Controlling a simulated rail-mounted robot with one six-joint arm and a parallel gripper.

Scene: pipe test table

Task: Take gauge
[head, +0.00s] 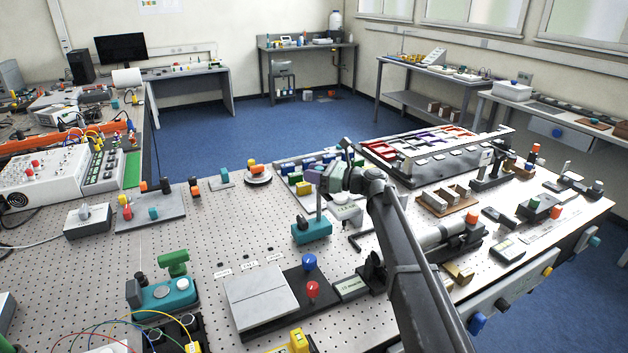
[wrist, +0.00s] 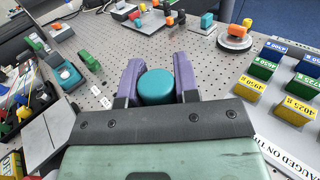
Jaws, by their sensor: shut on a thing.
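My gripper (head: 314,219) reaches down from the arm in the middle of the head view. In the wrist view my gripper (wrist: 156,90) has its two purple fingers shut on a teal piece (wrist: 156,86), which shows a round top between them. The teal piece (head: 312,232) looks like a low block in the head view, under the finger. I cannot tell whether it touches the table or hangs just above it. No readable mark shows that it is the gauge. Its underside is hidden.
A grey plate (head: 260,294) with blue and red knobs lies in front. Several coloured labelled blocks (wrist: 280,84) stand close on the right in the wrist view. A round dial stand (head: 258,177) is behind.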

